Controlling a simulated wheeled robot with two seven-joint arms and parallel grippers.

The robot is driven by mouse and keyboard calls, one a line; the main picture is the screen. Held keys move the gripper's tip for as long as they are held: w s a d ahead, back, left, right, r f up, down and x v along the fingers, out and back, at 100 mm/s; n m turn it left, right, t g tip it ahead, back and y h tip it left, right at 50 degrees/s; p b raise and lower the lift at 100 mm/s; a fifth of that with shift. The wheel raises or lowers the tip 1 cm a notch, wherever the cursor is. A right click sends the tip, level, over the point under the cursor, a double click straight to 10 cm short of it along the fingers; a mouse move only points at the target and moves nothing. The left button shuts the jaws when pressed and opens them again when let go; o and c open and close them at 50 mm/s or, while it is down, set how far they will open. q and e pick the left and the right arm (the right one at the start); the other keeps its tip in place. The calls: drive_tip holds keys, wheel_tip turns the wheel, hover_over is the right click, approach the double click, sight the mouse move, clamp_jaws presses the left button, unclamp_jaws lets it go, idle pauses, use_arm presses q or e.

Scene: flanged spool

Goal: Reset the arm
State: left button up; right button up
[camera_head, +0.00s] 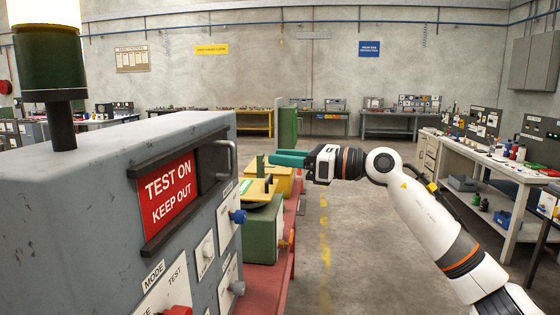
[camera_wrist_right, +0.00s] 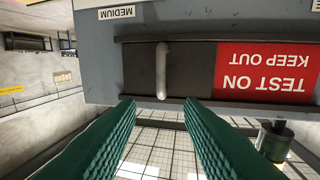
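My right arm comes in from the right in the head view. Its gripper (camera_head: 274,159) points left and is level, in the air. In the right wrist view the two green ribbed fingers (camera_wrist_right: 160,102) stand apart with nothing between them. Ahead of them is a pale bar handle (camera_wrist_right: 161,70) on a dark panel of the grey cabinet. The handle also shows in the head view (camera_head: 232,158), left of the fingertips, with a gap between. My left gripper is not in view.
The grey cabinet (camera_head: 90,190) fills the left, with a red TEST ON KEEP OUT sign (camera_head: 168,192), knobs and a lamp (camera_head: 48,60). A green box (camera_head: 262,232) and yellow parts stand on a red bench (camera_head: 268,285) below my gripper. Open floor lies right of it; a workbench (camera_head: 500,175) stands farther right.

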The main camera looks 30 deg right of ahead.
drive_tip(key=shift+w+f, duration=0.1)
